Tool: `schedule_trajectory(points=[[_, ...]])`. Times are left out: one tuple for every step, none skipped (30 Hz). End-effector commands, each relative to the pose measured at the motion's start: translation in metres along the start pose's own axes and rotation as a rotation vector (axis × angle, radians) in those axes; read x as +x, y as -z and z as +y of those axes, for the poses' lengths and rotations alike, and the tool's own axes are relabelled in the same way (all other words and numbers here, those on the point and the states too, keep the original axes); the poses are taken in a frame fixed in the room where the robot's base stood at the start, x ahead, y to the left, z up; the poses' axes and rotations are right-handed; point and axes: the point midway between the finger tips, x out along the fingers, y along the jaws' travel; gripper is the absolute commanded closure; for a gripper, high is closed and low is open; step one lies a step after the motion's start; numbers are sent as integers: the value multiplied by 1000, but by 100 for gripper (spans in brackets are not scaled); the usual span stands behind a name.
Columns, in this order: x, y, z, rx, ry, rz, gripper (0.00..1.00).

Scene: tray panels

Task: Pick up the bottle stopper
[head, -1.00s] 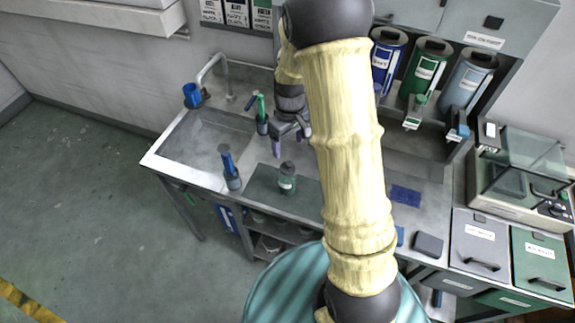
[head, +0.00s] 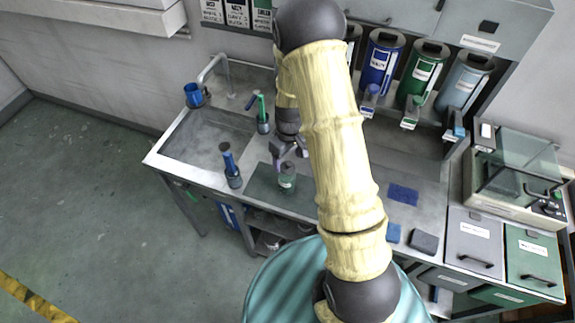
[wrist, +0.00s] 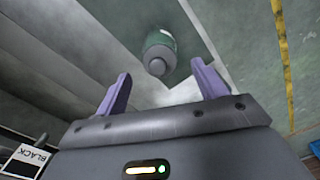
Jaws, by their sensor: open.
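The bottle stopper (wrist: 157,65) is a round dark grey cap on top of a green-grey bottle (wrist: 161,41) with a pale label. In the head view the bottle (head: 287,182) stands upright on a dark green mat (head: 262,188) on the bench. The stopper is largely hidden there by my gripper (head: 288,157), which hangs just above the bottle. In the wrist view my gripper (wrist: 161,72) is open, its purple fingers apart and empty. The stopper appears between the fingertips, beyond them, with no visible contact.
A blue-topped bottle (head: 230,165) stands left of the mat, and a green-topped one (head: 262,115) stands behind. A sink (head: 205,138) with a tap lies at the left. Blue cloth (head: 403,194) and a dark block (head: 424,242) lie to the right.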

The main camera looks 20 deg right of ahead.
Motion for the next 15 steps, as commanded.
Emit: schedule_trajectory(points=[[2,-2,0,1,2,-4,30],[5,-2,0,0,2,-4,30],[10,-3,0,0,2,-4,30],[14,-2,0,0,1,-3,30],[18,-2,0,0,2,-3,30],[22,-1,0,0,1,-2,30],[24,-1,0,0,1,-1,30],[27,-1,0,0,1,-1,30],[29,-1,0,-1,1,-1,30],[30,-1,0,-1,0,0,30],[31,-1,0,-1,0,0,30],[32,-1,0,-1,0,1,30],[32,-1,0,-1,-1,1,30],[32,-1,0,-1,-1,1,30],[32,-1,0,-1,-1,1,30]])
